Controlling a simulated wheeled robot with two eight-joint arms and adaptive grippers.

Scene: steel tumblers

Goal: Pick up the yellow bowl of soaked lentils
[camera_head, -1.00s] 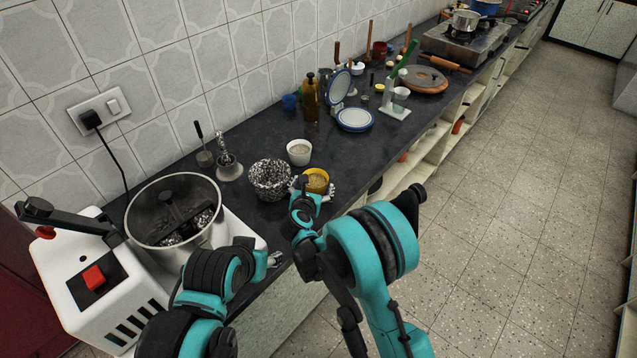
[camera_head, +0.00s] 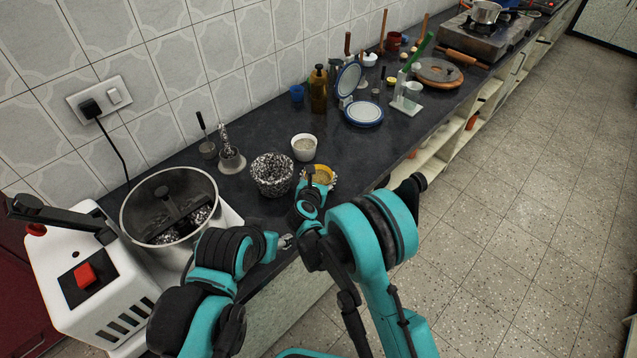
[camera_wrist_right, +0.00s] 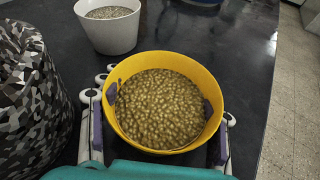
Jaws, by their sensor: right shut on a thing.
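The yellow bowl (camera_head: 324,174) of lentils is on or just above the dark counter near its front edge; I cannot tell whether it touches. In the right wrist view the yellow bowl (camera_wrist_right: 206,82) looks upright and full of greenish-brown lentils (camera_wrist_right: 160,108). My right gripper (camera_head: 318,180) is shut on the bowl, a finger on each side of its wall. In the head view its wrist hides part of the bowl. My left gripper (camera_head: 285,242) is low at the counter's front edge, apart from the bowl, small and partly hidden.
A black-and-white patterned pot (camera_head: 271,175) stands close left of the bowl, and a white cup (camera_head: 304,147) stands behind it. A large steel drum machine (camera_head: 170,212) is at the left. A blue-rimmed plate (camera_head: 364,113) lies farther right. Dark counter (camera_head: 345,148) is clear between.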

